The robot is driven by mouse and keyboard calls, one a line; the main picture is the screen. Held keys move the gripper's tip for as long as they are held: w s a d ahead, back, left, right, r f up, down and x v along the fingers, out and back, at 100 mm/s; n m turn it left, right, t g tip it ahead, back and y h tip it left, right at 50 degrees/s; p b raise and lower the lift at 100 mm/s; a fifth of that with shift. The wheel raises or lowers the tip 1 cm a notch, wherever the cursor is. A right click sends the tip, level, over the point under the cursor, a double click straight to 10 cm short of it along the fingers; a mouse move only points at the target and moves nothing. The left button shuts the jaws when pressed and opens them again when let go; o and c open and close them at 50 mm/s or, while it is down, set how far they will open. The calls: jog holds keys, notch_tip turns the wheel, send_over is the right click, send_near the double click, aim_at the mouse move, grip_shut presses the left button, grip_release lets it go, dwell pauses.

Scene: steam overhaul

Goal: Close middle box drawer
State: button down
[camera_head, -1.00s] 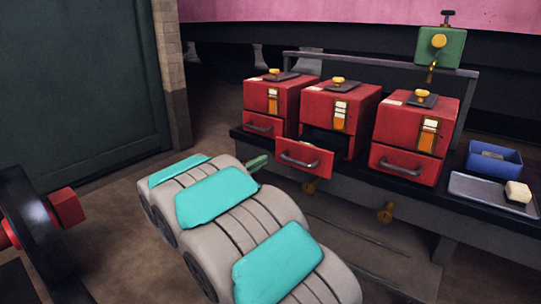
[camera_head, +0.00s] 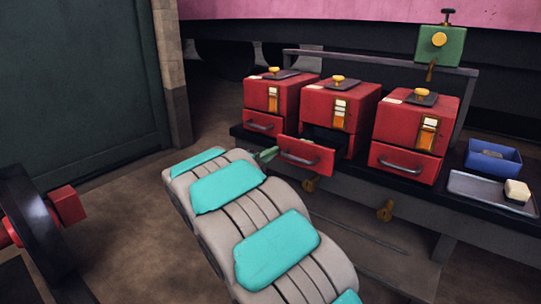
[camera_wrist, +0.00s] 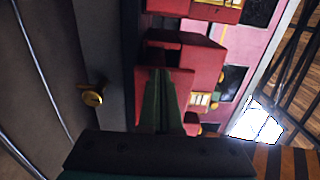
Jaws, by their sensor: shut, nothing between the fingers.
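The middle red box (camera_head: 350,100) stands on the dark bench between two similar boxes. Its drawer (camera_head: 306,157) sticks out toward me, with a grey bar handle on the front and a dark opening behind. My gripper (camera_head: 268,154) is green and shut, at the left edge of the drawer front in the head view. In the wrist view, the shut green fingers (camera_wrist: 159,75) overlap the red drawer front (camera_wrist: 178,77). They hold nothing. I cannot tell whether the tips touch the drawer.
The left box (camera_head: 272,98) and right box (camera_head: 410,125) have shut drawers. A blue tray (camera_head: 493,170) and a grey tray (camera_head: 465,184) with a pale block (camera_head: 517,191) lie at the bench's right. Brass knobs (camera_head: 385,211) jut from the bench front. A dark wheel (camera_head: 40,235) stands at left.

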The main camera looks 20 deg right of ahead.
jog(key=b+x, duration=0.1)
jog(key=x, duration=1.1)
jog(key=shift+w+d+r+b, duration=0.2)
jog(key=shift+w+d+b, duration=0.05)
jog(key=shift+d+b, duration=0.05)
